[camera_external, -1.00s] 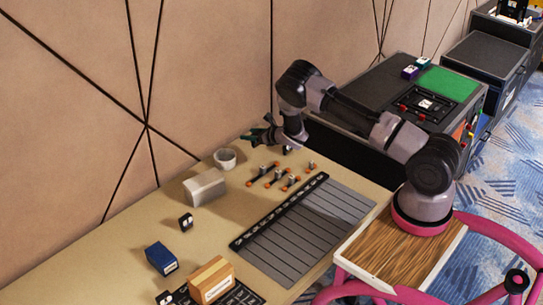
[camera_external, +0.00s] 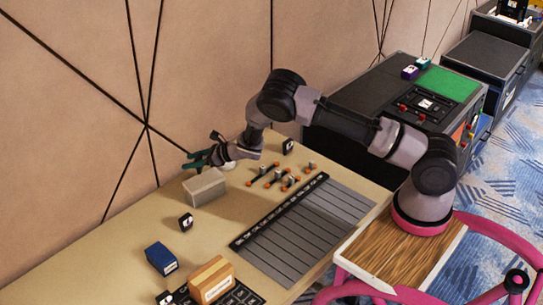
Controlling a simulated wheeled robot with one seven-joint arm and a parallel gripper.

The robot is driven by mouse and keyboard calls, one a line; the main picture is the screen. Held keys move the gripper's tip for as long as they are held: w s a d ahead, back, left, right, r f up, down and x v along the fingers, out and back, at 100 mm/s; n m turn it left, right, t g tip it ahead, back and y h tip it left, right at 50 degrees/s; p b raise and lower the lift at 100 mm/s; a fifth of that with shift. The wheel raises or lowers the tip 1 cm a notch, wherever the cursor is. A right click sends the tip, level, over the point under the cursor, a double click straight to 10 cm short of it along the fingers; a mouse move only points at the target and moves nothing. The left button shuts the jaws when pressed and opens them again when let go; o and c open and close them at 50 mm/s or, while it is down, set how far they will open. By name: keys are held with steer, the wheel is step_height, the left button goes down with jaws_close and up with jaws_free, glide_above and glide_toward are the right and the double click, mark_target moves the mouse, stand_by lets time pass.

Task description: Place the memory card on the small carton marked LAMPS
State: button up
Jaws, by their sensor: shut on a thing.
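My gripper (camera_external: 196,160), with teal at its tips, is above the back edge of the tan table, over the left end of the grey block. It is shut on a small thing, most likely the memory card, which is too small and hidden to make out. The tan carton (camera_external: 212,280) with a white label stands upright at the front of the table, well below my gripper in the picture. A blue carton (camera_external: 161,259) with a white label stands left of it. Their print is too small to read, so I cannot tell which says LAMPS.
A grey block (camera_external: 205,187) lies under my gripper, with a white cup (camera_external: 229,166) mostly hidden behind my arm. Small black labelled boxes stand at the left (camera_external: 186,222) and back (camera_external: 288,147). A slatted grey panel (camera_external: 305,232) lies right. Bare table (camera_external: 215,230) lies between.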

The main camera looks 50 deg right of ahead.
steer(key=s+a+r+n+g+y, duration=0.1)
steer(key=s+a+n+g+y, duration=0.15)
steer(key=a, duration=0.65)
steer(key=s+a+r+n+g+y, duration=0.1)
steer(key=s+a, duration=0.3)
steer(key=a, duration=0.6)
steer(key=n+g+y, duration=0.2)
steer(key=n+g, duration=0.1)
steer(key=n, duration=0.1)
glide_above(152, 257)
steer(key=shift+m, duration=0.25)
step_height(152, 257, down, 4)
steer(key=shift+f, duration=0.2)
steer(key=shift+w+f, duration=0.1)
steer(key=shift+f, duration=2.05)
steer(key=shift+f, duration=0.1)
steer(key=o, duration=1.3)
